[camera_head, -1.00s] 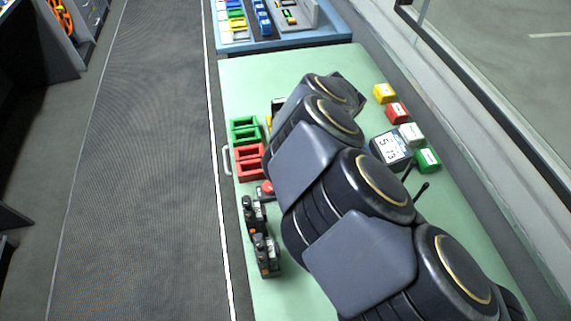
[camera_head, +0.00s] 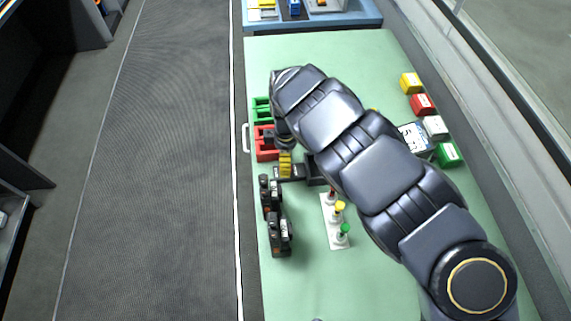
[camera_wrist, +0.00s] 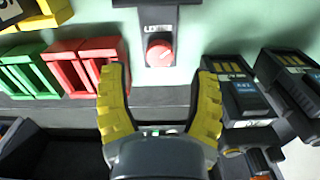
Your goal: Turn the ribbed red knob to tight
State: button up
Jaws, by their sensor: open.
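The red knob (camera_wrist: 160,53) shows in the wrist view on a grey plate with a small label (camera_wrist: 158,29) above it. The label's text is too small to read, and the ribs are not clear. My gripper (camera_wrist: 161,72) is open, with its yellow ribbed fingers to the left and right of the knob's lower side. The fingers look apart from the knob, and nothing is between them. In the head view a yellow finger of my gripper (camera_head: 285,163) shows by the bench's left edge. I cannot make out the knob there.
Red frames (camera_wrist: 82,66) and green frames (camera_wrist: 27,72) lie left of the knob. Black handheld devices (camera_wrist: 232,92) stand close on the right. In the head view a white plate with coloured knobs (camera_head: 334,226) sits near my arm, and coloured boxes (camera_head: 423,104) line the right side.

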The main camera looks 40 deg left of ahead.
jog(key=shift+f, duration=1.85)
grip_shut()
